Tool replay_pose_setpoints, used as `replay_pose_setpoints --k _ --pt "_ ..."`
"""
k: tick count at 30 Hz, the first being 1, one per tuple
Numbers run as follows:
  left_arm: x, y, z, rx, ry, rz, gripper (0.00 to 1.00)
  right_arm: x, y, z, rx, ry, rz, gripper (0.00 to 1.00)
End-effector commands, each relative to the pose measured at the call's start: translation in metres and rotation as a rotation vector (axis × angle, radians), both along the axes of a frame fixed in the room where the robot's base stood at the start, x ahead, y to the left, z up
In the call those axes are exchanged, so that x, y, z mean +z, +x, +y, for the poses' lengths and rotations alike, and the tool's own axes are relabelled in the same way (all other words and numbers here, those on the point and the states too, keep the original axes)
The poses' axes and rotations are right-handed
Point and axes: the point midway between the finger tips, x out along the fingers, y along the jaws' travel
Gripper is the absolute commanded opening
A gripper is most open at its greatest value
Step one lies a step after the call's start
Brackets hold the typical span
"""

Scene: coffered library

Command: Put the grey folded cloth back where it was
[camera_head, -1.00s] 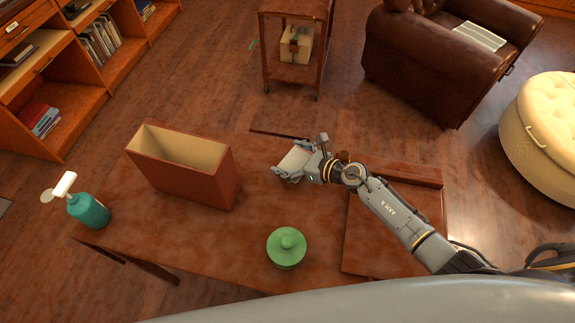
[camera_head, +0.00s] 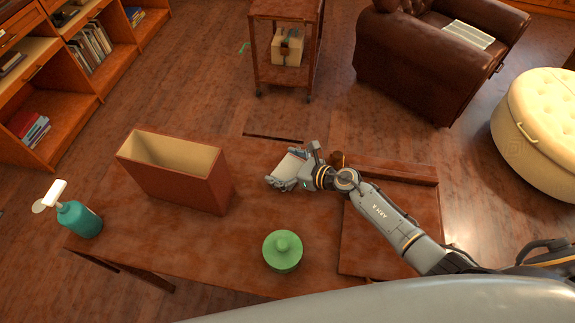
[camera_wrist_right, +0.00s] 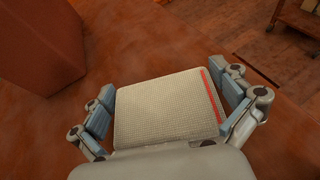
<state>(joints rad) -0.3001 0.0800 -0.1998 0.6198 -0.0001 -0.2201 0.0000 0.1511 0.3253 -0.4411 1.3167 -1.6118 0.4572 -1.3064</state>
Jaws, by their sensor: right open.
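The grey folded cloth (camera_wrist_right: 165,108), pale and woven with a red stripe near its right edge, lies between the fingers of my right gripper (camera_wrist_right: 170,88) in the right wrist view. The fingers stand open at its left and right sides, very close to its edges; I cannot tell whether they touch it. In the head view the right gripper (camera_head: 291,171) is over the far middle of the wooden table (camera_head: 225,245), and the cloth (camera_head: 288,165) shows only partly, at the fingers. My left gripper is out of view.
A dark red open-topped box (camera_head: 190,187) stands left of the gripper. A green lidded jar (camera_head: 282,252) is nearer me, and a teal pump bottle (camera_head: 79,219) is at the left end. A raised wooden board (camera_head: 375,245) lies under my right arm. Clear table lies between box and jar.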

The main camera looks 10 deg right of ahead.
Motion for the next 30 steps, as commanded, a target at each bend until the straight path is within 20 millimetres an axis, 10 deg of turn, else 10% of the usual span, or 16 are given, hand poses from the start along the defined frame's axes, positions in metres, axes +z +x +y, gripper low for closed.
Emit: replay_pose_setpoints --k 18,30 --pt "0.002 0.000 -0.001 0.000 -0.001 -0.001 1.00 0.040 -0.069 -0.068 0.000 -0.001 0.000 1.00" --pt "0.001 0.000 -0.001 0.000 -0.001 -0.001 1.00 0.048 -0.079 -0.078 0.001 0.001 0.000 1.00"
